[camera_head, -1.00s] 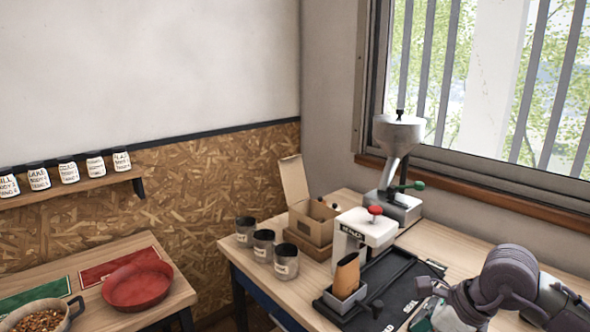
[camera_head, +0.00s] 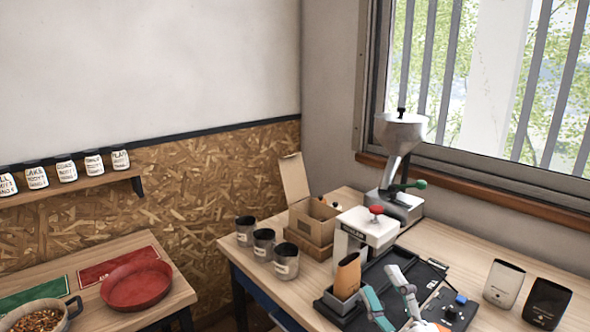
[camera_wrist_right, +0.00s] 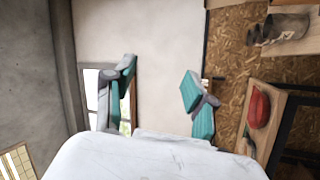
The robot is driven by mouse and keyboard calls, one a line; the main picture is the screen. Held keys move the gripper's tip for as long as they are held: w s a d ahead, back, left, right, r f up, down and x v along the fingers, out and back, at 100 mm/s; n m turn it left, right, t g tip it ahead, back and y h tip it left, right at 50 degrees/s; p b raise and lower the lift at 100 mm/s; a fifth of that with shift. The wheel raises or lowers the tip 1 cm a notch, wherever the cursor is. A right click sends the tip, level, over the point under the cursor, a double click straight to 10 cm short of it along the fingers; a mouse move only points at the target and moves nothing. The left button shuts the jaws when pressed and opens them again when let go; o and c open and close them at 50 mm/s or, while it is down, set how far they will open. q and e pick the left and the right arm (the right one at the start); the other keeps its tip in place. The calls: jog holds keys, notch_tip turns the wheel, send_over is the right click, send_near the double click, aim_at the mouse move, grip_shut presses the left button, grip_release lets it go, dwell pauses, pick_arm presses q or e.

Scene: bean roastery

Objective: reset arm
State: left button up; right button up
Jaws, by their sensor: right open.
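My right gripper (camera_head: 382,282) is at the lower middle right of the head view, above the black tray (camera_head: 325,304) on the right table. Its two teal and grey fingers are spread apart with nothing between them. In the right wrist view, the right gripper (camera_wrist_right: 158,76) also shows open and empty, with only wall behind the gap. My left gripper is not in view.
An orange-brown bag (camera_head: 347,276) stands left of the right gripper, near the white sealer (camera_head: 366,232). A white bag (camera_head: 503,284) and a black bag (camera_head: 547,303) stand at right. Metal cups (camera_head: 286,262), an open box (camera_head: 313,222) and a grinder (camera_head: 400,160) are behind.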

jog(key=s+d+f+m+g+h, duration=0.35)
jog(key=f+m, duration=0.25)
jog(key=f, duration=0.3)
jog(key=s+d+f+m+g+h, duration=0.2)
jog(key=d+f+m+g+h, duration=0.25)
jog(key=f, duration=0.45)
jog(key=s+a+f+m+g+y, duration=0.15)
jog(key=s+f+m+g, duration=0.35)
jog(key=s+f+g, duration=0.8)
jog(key=s+f+t, duration=0.1)
jog(key=s+f, duration=0.2)
jog(key=f, duration=0.9)
jog(key=s+f+t, duration=0.1)
jog(key=s+f, duration=0.2)
jog(key=f, duration=1)
jog(key=s+d+f+g, duration=0.1)
jog(key=s+d+f, duration=0.1)
jog(key=s+f, duration=1.5)
jog(key=shift+d+f+n+h, duration=0.3)
jog(key=shift+d+n+h, duration=0.05)
jog(key=shift+n, duration=0.1)
jog(key=shift+s, duration=0.1)
